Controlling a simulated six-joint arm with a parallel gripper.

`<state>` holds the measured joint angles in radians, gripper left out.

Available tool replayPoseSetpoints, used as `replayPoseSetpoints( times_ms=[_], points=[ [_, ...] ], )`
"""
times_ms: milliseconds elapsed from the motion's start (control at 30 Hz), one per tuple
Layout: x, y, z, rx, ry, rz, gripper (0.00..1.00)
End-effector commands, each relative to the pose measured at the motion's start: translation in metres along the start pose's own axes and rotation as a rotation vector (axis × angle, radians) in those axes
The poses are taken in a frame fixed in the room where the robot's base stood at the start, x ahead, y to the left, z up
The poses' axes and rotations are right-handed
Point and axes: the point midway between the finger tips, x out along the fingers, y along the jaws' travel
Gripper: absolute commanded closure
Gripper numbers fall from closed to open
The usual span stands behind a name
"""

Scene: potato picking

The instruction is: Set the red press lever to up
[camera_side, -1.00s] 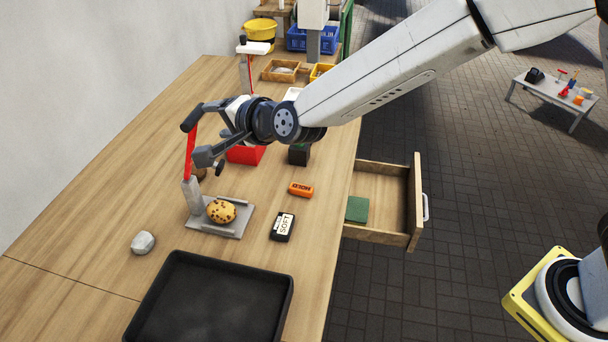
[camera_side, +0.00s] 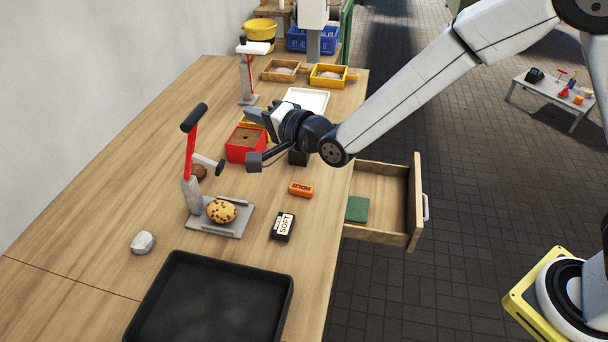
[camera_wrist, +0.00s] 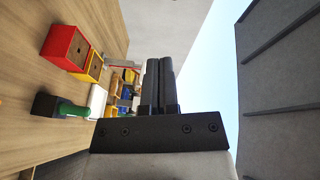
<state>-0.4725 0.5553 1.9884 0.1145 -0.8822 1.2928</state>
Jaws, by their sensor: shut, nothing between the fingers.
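The red press lever (camera_side: 192,150) stands raised on its grey press at the near left of the table. It leans slightly right and ends in a dark handle (camera_side: 194,117). A speckled potato (camera_side: 221,211) lies on the press's grey base plate (camera_side: 238,228). My gripper (camera_side: 252,115) is to the right of the lever and apart from it, over the table near the red box. In the wrist view my gripper's dark fingers (camera_wrist: 160,82) are together with nothing between them. The lever does not show in the wrist view.
A red box (camera_side: 244,154) stands below my gripper. A grey stone (camera_side: 143,242) and black tray (camera_side: 190,258) are nearer. An open drawer (camera_side: 416,200) juts out right.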

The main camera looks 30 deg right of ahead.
Motion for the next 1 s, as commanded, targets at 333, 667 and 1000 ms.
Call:
replayPoseSetpoints(
  times_ms=[333,667,1000],
  points=[
    [-0.044,0.023,-0.002,0.112,-0.223,-0.208,1.00],
    [-0.073,0.029,0.007,0.220,-0.373,-0.278,1.00],
    [-0.070,0.027,0.009,0.221,-0.377,-0.282,1.00]
  ],
)
